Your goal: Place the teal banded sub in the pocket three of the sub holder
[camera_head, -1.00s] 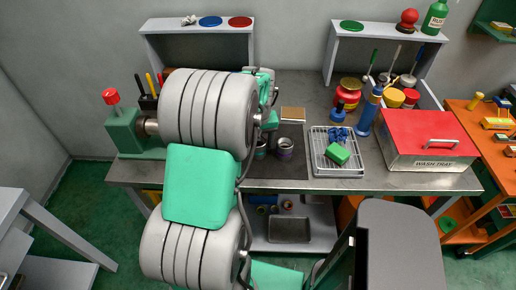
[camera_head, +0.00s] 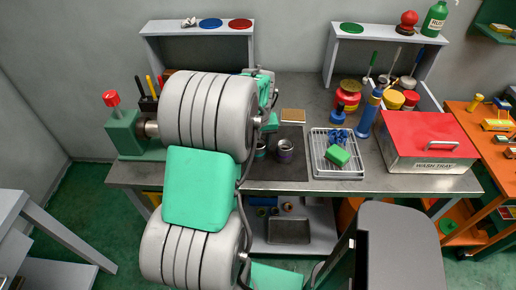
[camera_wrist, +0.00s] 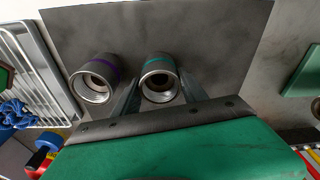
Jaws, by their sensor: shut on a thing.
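The teal banded sub (camera_wrist: 159,78) is a short grey metal cylinder with an open bore and a teal ring. It is between the fingers of my gripper (camera_wrist: 160,92), which is shut on it. In the head view only part of the teal banded sub (camera_head: 261,150) shows beside my arm, over or on the dark mat (camera_head: 275,182). I cannot tell whether it touches the mat. A similar sub with a purple band (camera_wrist: 96,78) stands just left of it in the wrist view, apart from my gripper. I cannot make out the sub holder or its pocket three.
The purple banded sub (camera_head: 285,148) stands close by on the mat. A wire tray (camera_head: 322,168) with a green block (camera_head: 337,155) is to the right, then the red-lidded wash tray (camera_head: 425,140). A green vise (camera_head: 135,135) is at left. The mat's front is clear.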

